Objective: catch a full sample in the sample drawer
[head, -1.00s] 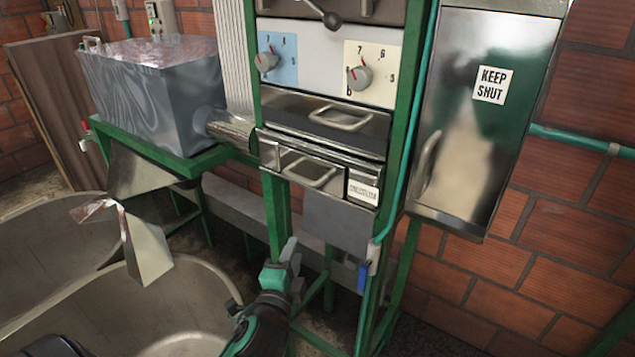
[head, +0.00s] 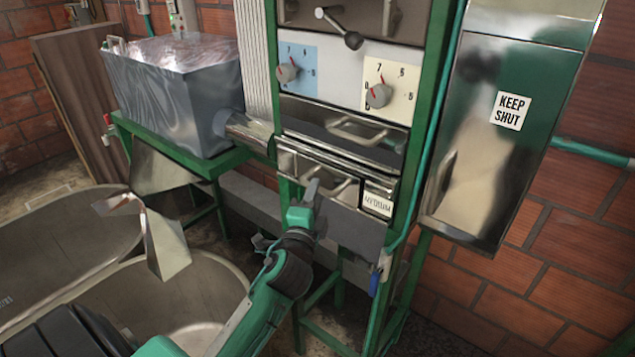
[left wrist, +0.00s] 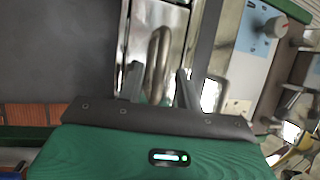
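Two steel drawer fronts sit one above the other in the green frame. The upper drawer (head: 322,117) has a bar handle (head: 357,131). The lower drawer (head: 291,163) has a bar handle (head: 343,188) and a small white label (head: 377,203), apparently reading "MEDIUM". Both look closed; their insides are hidden. I cannot tell for certain which is the sample drawer. My left gripper (head: 309,191) is at the lower drawer's left side, near its handle. In the left wrist view its fingers (left wrist: 158,78) stand apart, with a bar handle (left wrist: 158,50) showing between them; contact is unclear. My right gripper is out of view.
Two dials, one on a blue plate (head: 288,71) and one on a cream plate (head: 378,95), sit above the drawers. A steel "KEEP SHUT" cabinet (head: 490,150) is at right. A grey tank (head: 170,90) and large steel tubs (head: 190,290) are at left.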

